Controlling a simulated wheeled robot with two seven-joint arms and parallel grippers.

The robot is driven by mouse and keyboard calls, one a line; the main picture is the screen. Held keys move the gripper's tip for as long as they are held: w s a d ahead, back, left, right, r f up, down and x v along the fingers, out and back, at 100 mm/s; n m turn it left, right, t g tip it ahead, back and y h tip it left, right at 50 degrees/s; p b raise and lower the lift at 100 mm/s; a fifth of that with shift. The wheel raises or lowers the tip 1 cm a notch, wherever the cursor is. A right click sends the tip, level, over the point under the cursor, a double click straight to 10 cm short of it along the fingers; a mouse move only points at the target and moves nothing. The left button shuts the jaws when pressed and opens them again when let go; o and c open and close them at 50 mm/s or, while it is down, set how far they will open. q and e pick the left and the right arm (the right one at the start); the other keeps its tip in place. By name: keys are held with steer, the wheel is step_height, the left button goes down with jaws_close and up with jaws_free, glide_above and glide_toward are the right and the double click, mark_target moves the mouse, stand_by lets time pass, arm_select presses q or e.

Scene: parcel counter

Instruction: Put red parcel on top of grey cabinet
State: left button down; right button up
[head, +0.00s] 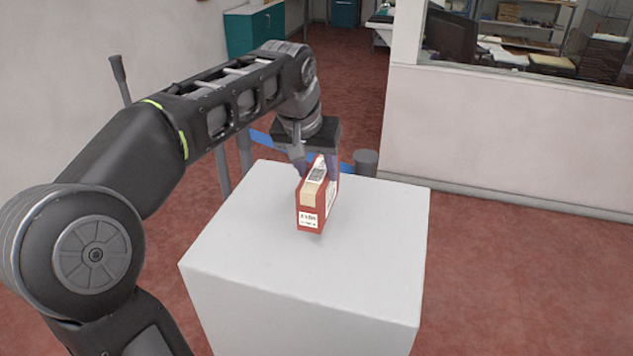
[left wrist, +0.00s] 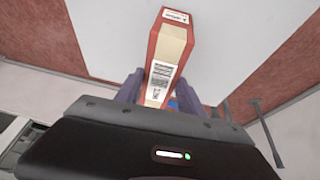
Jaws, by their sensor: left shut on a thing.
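The red parcel (head: 311,203) is a narrow red box with a tan strip and white labels. It stands on edge over the pale grey cabinet (head: 370,235), near the middle of its top. I cannot tell whether its underside touches the top. My left gripper (head: 318,165) is shut on the far end of the parcel from above. In the left wrist view the parcel (left wrist: 168,45) sits between the two fingers (left wrist: 155,88), with the cabinet top (left wrist: 225,40) behind it. My right gripper is not in view.
A grey post (head: 365,162) with a blue belt stands just behind the cabinet. A wall with a window (head: 520,120) is at the right. A teal cabinet (head: 255,30) stands at the back. The cabinet top around the parcel is clear.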

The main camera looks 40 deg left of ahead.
mark_target(315, 176)
arm_select(q)
steer(key=shift+f, duration=1.7)
steer(key=shift+f, duration=0.15)
steer(key=c, duration=0.7)
jaws_free()
steer(key=shift+r, duration=0.35)
steer(key=v, duration=1.1)
steer(key=shift+s+r, duration=0.15)
steer(key=shift+r, duration=0.1)
